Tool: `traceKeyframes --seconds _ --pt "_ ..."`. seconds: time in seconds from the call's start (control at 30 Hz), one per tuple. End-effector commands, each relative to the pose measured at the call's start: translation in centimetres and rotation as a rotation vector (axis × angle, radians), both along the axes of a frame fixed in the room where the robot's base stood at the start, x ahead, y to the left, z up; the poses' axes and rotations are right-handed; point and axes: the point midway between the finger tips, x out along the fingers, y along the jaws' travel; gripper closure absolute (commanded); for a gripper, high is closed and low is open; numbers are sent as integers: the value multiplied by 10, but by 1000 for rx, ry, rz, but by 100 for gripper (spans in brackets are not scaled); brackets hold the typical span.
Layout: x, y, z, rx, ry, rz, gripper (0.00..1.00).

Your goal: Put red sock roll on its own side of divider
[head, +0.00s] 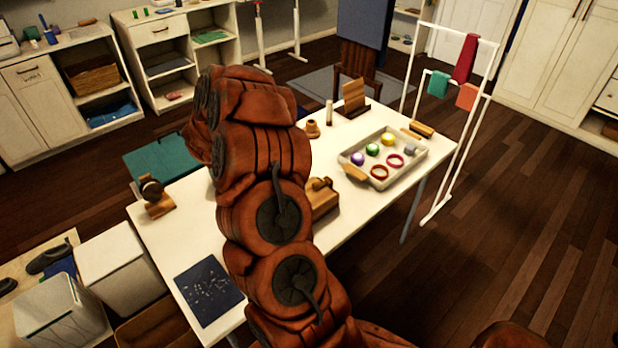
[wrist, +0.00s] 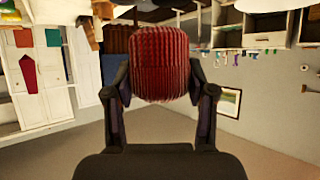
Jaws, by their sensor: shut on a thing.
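The red sock roll (wrist: 160,60) is a ribbed dark red cylinder in the wrist view. My gripper (wrist: 160,92) is shut on it, with one dark finger against each side. The roll is held up, with room walls and furniture behind it. In the head view my arm covers the middle of the picture, and neither the gripper nor the red sock roll can be made out. No divider can be clearly picked out in either view.
A white table (head: 352,215) holds a pale tray (head: 350,160) with small coloured round items and rings. A dark blue mat (head: 209,291) lies near the front. A white rack (head: 446,200) with hanging cloths stands at right. Open floor (head: 500,240) lies right of the table.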

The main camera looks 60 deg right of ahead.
Motion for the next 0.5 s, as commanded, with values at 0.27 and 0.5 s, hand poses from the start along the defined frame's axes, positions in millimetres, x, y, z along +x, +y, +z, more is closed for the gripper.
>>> traceKeyframes --seconds 0.27,0.5 --pt "-88 -83 -48 0 2 -311 79" --pt "-124 -107 -62 -2 1 -426 79"
